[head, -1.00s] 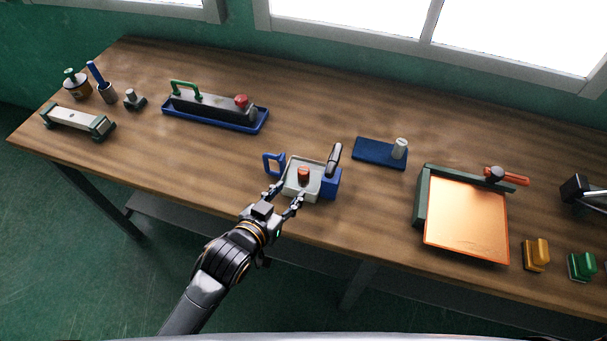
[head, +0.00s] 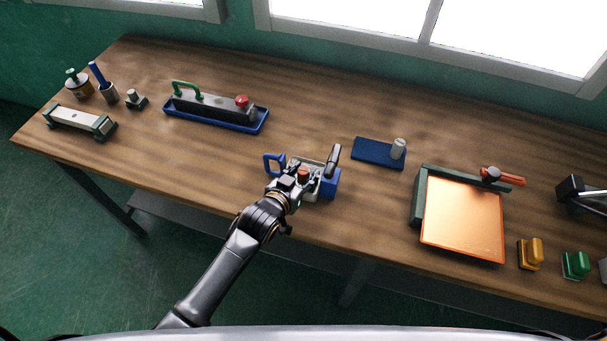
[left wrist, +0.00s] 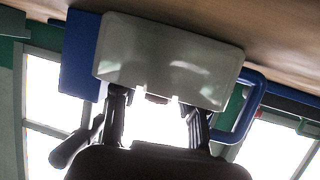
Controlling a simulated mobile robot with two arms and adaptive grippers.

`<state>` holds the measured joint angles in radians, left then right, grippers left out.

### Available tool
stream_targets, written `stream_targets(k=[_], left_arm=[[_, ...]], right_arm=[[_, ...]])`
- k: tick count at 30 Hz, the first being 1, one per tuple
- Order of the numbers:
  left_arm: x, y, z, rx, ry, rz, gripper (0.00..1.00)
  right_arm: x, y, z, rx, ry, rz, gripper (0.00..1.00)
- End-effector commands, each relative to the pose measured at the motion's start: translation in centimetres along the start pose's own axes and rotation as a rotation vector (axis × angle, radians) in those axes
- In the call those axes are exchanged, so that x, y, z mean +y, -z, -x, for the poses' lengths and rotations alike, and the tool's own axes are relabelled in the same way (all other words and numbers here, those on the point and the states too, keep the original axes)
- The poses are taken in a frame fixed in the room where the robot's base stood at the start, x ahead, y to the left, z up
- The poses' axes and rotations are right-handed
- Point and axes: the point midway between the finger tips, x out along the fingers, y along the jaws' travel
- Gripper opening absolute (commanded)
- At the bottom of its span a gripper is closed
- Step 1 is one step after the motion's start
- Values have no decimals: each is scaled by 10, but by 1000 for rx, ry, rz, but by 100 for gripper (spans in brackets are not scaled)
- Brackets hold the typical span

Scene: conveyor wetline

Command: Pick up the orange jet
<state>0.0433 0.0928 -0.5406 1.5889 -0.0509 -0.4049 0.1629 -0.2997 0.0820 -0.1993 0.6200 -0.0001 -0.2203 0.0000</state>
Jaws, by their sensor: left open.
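The orange jet (head: 303,171) is a small orange-brown piece at the pale grey box (head: 318,167), which has a blue handle on its left and a blue block on its right. My left gripper (head: 305,175) is open, with its fingers on either side of the jet; whether they touch it cannot be told. In the left wrist view, the grey box (left wrist: 165,60) fills the upper middle, and the two dark fingers (left wrist: 156,117) reach up to its lower edge, spread apart. A small brownish bit of the jet (left wrist: 157,98) shows between them. My right gripper is not in view.
A blue plate (head: 372,152) with a pale knob lies to the right. A blue tray (head: 212,124) is at the left. The wooden table between them is clear.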

Motion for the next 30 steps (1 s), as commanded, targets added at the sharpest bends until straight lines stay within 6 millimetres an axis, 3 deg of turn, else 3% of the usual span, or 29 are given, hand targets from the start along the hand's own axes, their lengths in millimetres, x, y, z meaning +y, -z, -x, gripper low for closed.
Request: stream_targets(k=[3,9,22,30], left_arm=[[0,0,0,0,0,0,41],[0,0,0,0,0,0,4],[0,4,2,1,0,0,0],[-5,34,21,3,2,-2,0]], right_arm=[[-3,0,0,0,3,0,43],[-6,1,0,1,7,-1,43],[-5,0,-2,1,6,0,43],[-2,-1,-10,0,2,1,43]])
